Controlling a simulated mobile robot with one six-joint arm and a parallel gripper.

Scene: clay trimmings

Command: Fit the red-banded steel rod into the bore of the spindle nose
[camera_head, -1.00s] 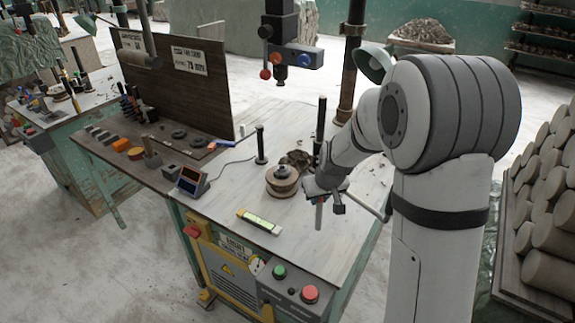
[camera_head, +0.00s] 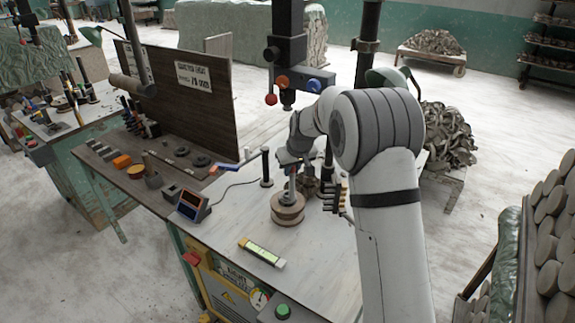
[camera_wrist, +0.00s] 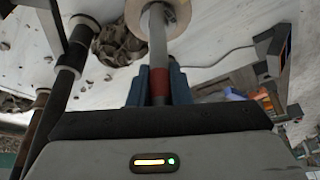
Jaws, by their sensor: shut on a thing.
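My gripper (camera_wrist: 157,88) is shut on the steel rod (camera_wrist: 158,45), with blue fingers either side of its red band. In the head view my gripper (camera_head: 290,165) is above a round, stepped tan piece (camera_head: 288,216) on the bench, which I take to be the spindle nose. The rod (camera_head: 291,188) stands about upright there, its lower end at the middle of the piece's top. I cannot tell whether the tip is inside the bore.
A dark post (camera_head: 266,168) stands left of the spindle nose, and a dark pronged rack (camera_head: 335,197) is close on the right. A drill head (camera_head: 287,90) hangs behind. A yellow-green level (camera_head: 262,253) and a small display (camera_head: 192,206) lie in front and left.

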